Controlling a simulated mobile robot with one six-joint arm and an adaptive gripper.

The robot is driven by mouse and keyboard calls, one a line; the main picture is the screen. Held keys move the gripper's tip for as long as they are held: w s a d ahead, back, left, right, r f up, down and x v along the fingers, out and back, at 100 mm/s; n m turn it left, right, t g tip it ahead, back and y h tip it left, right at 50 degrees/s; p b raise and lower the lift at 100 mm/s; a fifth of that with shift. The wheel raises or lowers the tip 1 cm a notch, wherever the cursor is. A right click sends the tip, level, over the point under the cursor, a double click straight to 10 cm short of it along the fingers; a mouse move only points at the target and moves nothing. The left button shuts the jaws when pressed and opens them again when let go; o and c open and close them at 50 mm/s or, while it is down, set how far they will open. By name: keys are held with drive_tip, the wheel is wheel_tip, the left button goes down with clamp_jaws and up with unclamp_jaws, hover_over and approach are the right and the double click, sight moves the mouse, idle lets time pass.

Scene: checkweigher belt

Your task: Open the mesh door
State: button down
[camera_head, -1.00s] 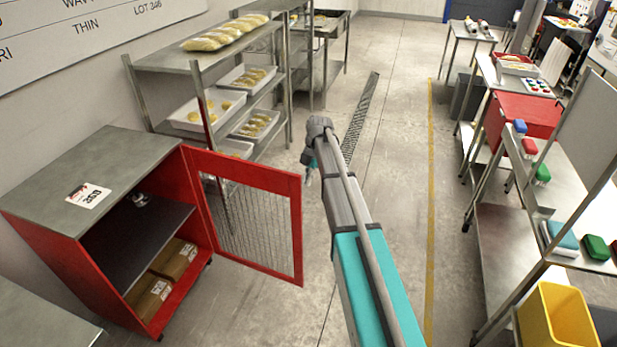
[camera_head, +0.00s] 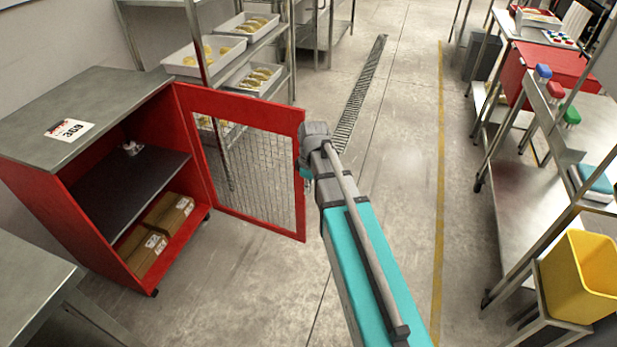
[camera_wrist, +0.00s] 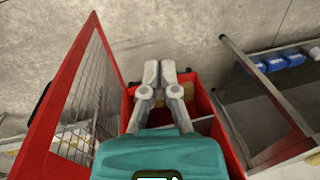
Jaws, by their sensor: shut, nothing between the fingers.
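The mesh door (camera_head: 299,208), a red frame around wire mesh, stands swung wide open from the red cabinet (camera_head: 50,200) in the head view. The cabinet's shelf and lower compartment are exposed. My arm's wrist end appears beside the door's free edge in the head view; my fingers are hidden there. In the wrist view, my gripper (camera_wrist: 160,68) has its two grey fingers together with nothing between them. The door (camera_wrist: 60,88) is to the left of the fingers, with a visible gap. Part of the red cabinet (camera_wrist: 205,102) shows behind and right of them.
Two cardboard boxes (camera_head: 155,235) lie in the cabinet's bottom. A steel rack with trays (camera_head: 203,57) stands behind the door. A steel table (camera_head: 30,290) is at lower left. Benches and a yellow bin (camera_head: 580,275) line the right. The floor between is clear.

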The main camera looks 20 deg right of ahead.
drive_tip(key=s+a+f+m+t+h+b, duration=0.1)
drive_tip(key=s+a+f+m+b, duration=0.1)
drive_tip(key=s+f+m+b, duration=0.7)
wheel_tip(320, 180, down, 4)
drive_tip(key=shift+s+f+m+b, duration=0.1)
drive_tip(key=shift+s+m+b, duration=0.2)
drive_tip(key=shift+s+b, duration=0.75)
drive_tip(key=shift+w, duration=0.2)
